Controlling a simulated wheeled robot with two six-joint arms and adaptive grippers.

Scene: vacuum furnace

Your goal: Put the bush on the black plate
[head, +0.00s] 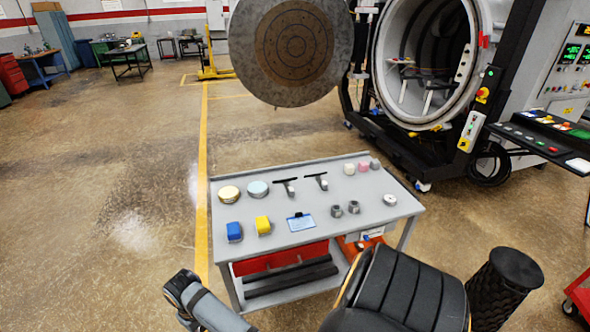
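Small metal parts lie on the grey cart top. A silver round piece (390,199) with a small raised centre sits near the right edge and looks most like a bush. Two darker grey nut-like pieces (353,207) stand to its left; I cannot be sure which part is the bush. No plate that is clearly black shows on the cart. Two black T-shaped items (316,178) lie near its middle. Parts of my arms show at the bottom, but neither gripper's fingertips are visible.
The open furnace (425,65) stands behind right. Floor at left is clear.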

